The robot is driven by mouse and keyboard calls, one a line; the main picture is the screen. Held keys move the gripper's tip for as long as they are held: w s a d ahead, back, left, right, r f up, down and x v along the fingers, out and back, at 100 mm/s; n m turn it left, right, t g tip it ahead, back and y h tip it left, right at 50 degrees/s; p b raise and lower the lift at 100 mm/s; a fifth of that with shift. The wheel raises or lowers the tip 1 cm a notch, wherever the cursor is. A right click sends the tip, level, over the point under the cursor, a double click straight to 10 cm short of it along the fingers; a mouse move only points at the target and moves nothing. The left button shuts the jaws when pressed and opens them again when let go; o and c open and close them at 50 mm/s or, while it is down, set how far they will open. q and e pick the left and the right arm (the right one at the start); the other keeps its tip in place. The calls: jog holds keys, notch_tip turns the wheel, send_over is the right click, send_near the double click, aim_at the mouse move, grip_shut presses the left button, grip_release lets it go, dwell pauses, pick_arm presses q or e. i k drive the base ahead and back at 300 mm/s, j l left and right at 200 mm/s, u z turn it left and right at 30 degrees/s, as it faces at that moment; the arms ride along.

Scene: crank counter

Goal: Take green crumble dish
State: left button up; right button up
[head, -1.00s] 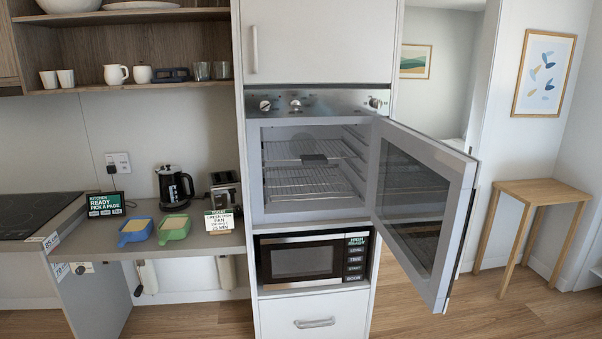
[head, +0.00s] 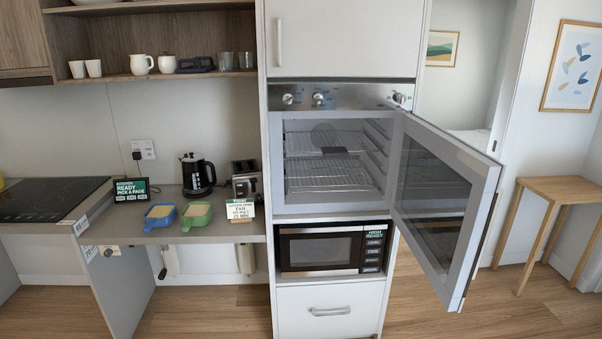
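The green crumble dish (head: 196,222) sits on the low counter near its front edge, with a pale yellow filling and a short handle. A blue dish (head: 159,223) with a similar filling stands just left of it. A small white card (head: 240,210) with green text stands to the right of the green dish. The oven (head: 330,168) is open, its racks are visible, and its door (head: 447,205) is swung out to the right. Neither of my grippers shows in the head view.
A black kettle (head: 197,175) and a toaster (head: 246,180) stand behind the dishes. A dark sign (head: 131,190) stands left of them, beside the hob (head: 45,200). A microwave (head: 320,250) is under the oven. The open oven door juts into the room. A wooden side table (head: 560,190) stands at right.

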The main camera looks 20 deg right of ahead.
aim_at(198, 213)
jog(key=k+l, duration=0.1)
jog(key=l, duration=0.45)
jog(key=k+l, duration=0.1)
jog(key=l, duration=0.95)
jog(key=k+l, duration=0.15)
jog(key=l, duration=0.35)
jog(key=k+l, duration=0.1)
jog(key=l, duration=0.45)
jog(key=k+l, duration=0.1)
jog(key=l, duration=0.95)
jog(key=i+j+u, duration=0.3)
jog(key=u, duration=0.15)
jog(key=i+j+u, duration=0.2)
jog(key=u, duration=0.25)
jog(key=i+u, duration=0.4)
jog(key=i+j, duration=0.15)
jog(key=i, duration=0.3)
jog(key=i+j, duration=0.15)
jog(key=i, duration=0.3)
jog(key=i+j, duration=0.15)
jog(key=i, duration=0.3)
jog(key=u, duration=0.05)
